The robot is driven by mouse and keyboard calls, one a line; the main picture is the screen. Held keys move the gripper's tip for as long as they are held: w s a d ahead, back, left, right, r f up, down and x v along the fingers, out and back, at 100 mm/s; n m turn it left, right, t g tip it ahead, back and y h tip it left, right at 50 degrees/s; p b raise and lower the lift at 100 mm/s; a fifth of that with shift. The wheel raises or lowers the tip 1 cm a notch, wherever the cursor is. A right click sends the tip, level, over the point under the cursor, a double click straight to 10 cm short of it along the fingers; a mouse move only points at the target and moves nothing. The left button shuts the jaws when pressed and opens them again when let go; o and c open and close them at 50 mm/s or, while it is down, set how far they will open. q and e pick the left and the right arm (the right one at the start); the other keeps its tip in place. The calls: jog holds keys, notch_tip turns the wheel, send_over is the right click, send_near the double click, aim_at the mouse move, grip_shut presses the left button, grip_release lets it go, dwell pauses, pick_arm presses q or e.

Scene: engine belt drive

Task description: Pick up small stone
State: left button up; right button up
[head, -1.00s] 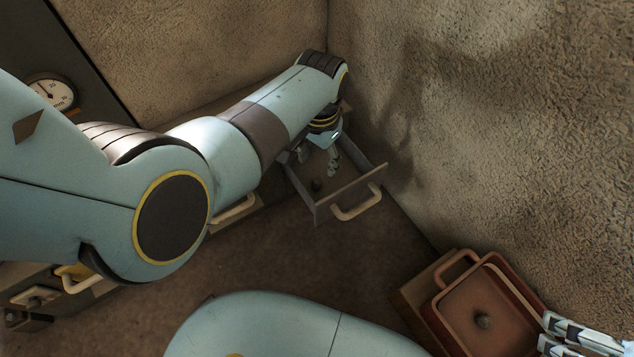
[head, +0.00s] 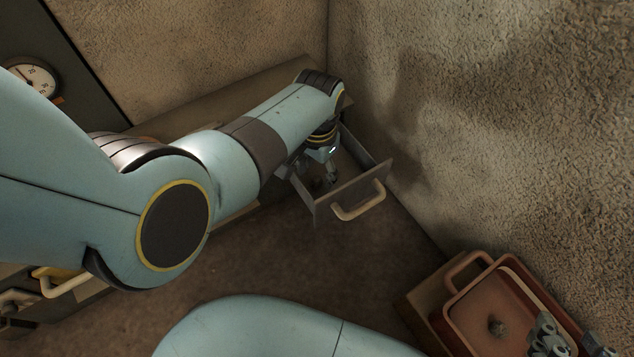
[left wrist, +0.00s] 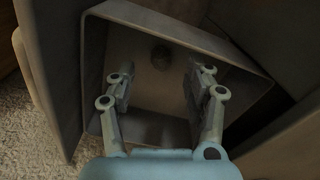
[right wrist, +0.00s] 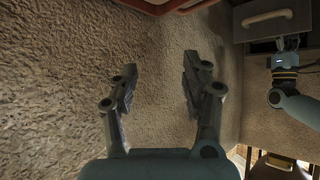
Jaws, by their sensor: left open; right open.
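A small dark stone (left wrist: 160,57) lies on the floor of an open drawer (head: 348,196). In the head view this stone (head: 317,184) is small and partly hidden by my left gripper (head: 326,176). My left gripper reaches down into the drawer with its fingers apart. In the left wrist view the gripper (left wrist: 157,82) is open and empty, with the stone beyond the gap between its fingertips. A second small stone (head: 497,327) lies in a red tray (head: 457,309) at the lower right. My right gripper (head: 572,345) is open beside that stone, at the picture's lower edge.
The drawer's pale handle (head: 358,201) faces the room. A rough wall (head: 500,120) rises behind the drawer and tray. Brown floor (head: 270,260) lies between them. A round gauge (head: 33,80) is at the upper left. In the right wrist view, nothing is between the fingers.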

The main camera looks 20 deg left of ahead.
aim_at(317, 179)
pick_arm(q)
jog(key=shift+f+b, duration=0.5)
jog(key=shift+f, duration=0.4)
jog(key=shift+f+b, duration=0.7)
jog(key=shift+f, duration=0.15)
grip_shut()
pick_arm(e)
jog(key=w+a+r+t+y, duration=0.1)
jog(key=w+r+t, duration=0.5)
jog(key=r, duration=0.2)
jog(key=shift+w+a+r+n, duration=0.15)
jog(key=shift+w+n, duration=0.1)
jog(key=shift+n, duration=0.15)
